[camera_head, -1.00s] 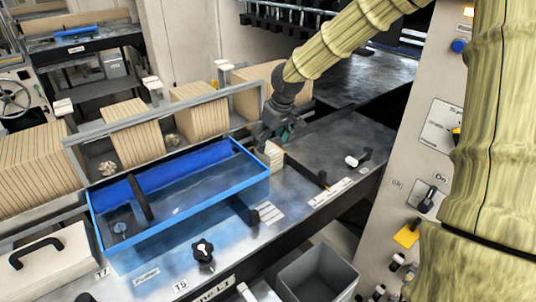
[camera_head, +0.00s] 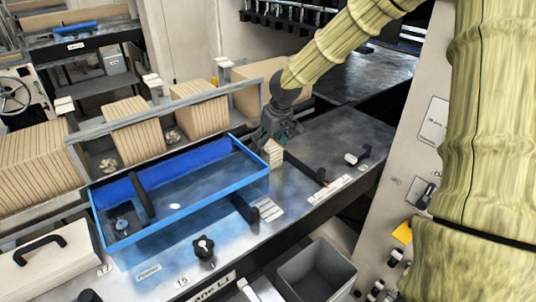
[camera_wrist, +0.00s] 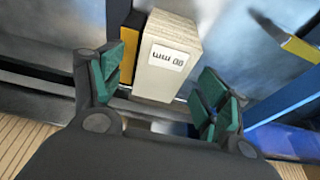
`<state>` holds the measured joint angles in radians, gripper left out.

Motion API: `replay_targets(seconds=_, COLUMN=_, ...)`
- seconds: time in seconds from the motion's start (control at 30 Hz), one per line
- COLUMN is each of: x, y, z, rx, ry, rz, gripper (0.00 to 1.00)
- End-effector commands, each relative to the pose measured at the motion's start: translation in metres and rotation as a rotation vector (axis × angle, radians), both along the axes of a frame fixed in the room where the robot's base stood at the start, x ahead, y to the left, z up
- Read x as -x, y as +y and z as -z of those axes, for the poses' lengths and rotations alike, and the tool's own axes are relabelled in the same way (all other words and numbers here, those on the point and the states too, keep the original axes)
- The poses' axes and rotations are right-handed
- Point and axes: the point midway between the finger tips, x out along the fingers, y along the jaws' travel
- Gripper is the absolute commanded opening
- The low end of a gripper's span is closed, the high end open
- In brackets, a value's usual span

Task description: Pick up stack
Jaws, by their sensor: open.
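The stack (camera_wrist: 168,58) is a small pale block of layered sheets with a white label reading "80 mm", seen upside down in the wrist view. In the head view the stack (camera_head: 273,152) stands on the metal table just right of the blue tray's far right corner. My gripper (camera_wrist: 160,95) is open, with its green-padded fingers on either side of the near end of the stack. I cannot tell whether either pad touches it.
A blue-rimmed tray (camera_head: 183,215) lies left of the stack. Tall kraft stacks (camera_head: 133,133) stand behind a grey rail (camera_head: 150,118). A black bar (camera_head: 305,168) lies right of the stack. A grey bin (camera_head: 317,275) is in front. The metal table (camera_head: 345,135) is mostly clear at right.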

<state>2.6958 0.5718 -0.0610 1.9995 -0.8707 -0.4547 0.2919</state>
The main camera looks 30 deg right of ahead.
Motion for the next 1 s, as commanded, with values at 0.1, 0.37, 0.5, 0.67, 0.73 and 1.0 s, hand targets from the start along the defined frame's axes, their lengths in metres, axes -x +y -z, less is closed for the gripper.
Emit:
replay_targets(seconds=0.1, x=0.0003, y=0.0000, z=0.0015, rx=0.000, ry=0.001, rz=0.000, gripper=0.75)
replay_targets(seconds=0.37, x=0.0001, y=-0.0001, z=0.0026, rx=0.000, ry=0.000, rz=-0.001, gripper=0.75)
replay_targets(seconds=0.5, x=0.0001, y=-0.0002, z=0.0026, rx=0.001, ry=0.000, rz=-0.001, gripper=0.71)
replay_targets(seconds=0.67, x=0.0001, y=-0.0001, z=0.0024, rx=0.000, ry=0.000, rz=-0.001, gripper=0.42)
replay_targets(seconds=0.73, x=0.0001, y=-0.0001, z=0.0024, rx=0.000, ry=0.000, rz=-0.001, gripper=0.29)
replay_targets(seconds=1.0, x=-0.0001, y=-0.0001, z=0.0023, rx=0.001, ry=0.000, rz=-0.001, gripper=0.05)
